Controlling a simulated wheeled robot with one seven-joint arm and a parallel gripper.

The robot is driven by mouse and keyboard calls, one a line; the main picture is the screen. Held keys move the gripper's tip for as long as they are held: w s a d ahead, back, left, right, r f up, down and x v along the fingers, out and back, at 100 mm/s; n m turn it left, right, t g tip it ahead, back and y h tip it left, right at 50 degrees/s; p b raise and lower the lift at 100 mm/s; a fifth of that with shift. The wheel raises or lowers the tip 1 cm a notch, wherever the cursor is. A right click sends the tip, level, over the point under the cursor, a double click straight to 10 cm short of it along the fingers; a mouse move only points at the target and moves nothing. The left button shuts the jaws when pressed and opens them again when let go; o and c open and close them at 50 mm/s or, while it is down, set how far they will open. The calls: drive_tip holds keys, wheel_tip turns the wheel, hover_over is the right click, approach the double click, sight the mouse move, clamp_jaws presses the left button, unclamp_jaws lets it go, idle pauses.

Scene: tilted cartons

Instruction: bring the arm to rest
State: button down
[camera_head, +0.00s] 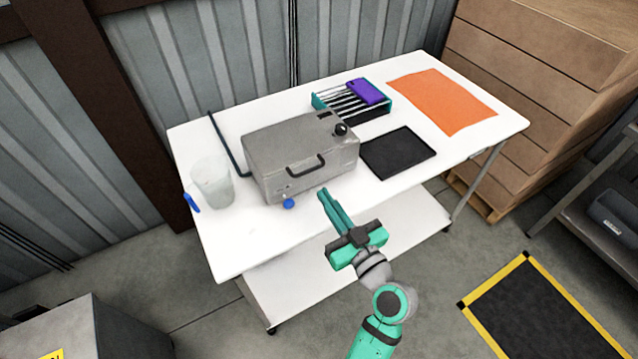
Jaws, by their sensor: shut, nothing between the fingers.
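My gripper (324,193) shows in the head view with its teal fingers closed together and nothing between them. It is over the front part of the white table (255,245), with its fingertips just right of a small blue ball-like thing (289,203) and in front of the grey metal box (288,155). I cannot tell its exact height above the table. My arm reaches up from the bottom of the picture, in front of the table edge.
A translucent cup (212,182) and a blue object (192,203) stand at the left. A black mat (398,153), a striped rack (340,107) with a purple item (366,92) and an orange sheet (443,100) lie right. Wooden crates (540,70) stand behind.

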drive_tip(key=shift+s+d+f, duration=0.45)
drive_tip(key=shift+s, duration=0.2)
drive_tip(key=shift+f, duration=0.1)
drive_tip(key=s+a+f+m+g+h, duration=0.1)
drive_tip(key=s+f+m+h, duration=0.35)
drive_tip(key=f, duration=0.35)
drive_tip(key=s+a+f+m+h, duration=0.1)
drive_tip(key=s+f+m+h, duration=0.25)
drive_tip(key=s+f, duration=0.3)
drive_tip(key=s+r+n+h, duration=0.1)
drive_tip(key=s+r, duration=0.1)
drive_tip(key=s, duration=1.8)
drive_tip(key=shift+s+n, duration=0.2)
drive_tip(key=shift+n, duration=0.2)
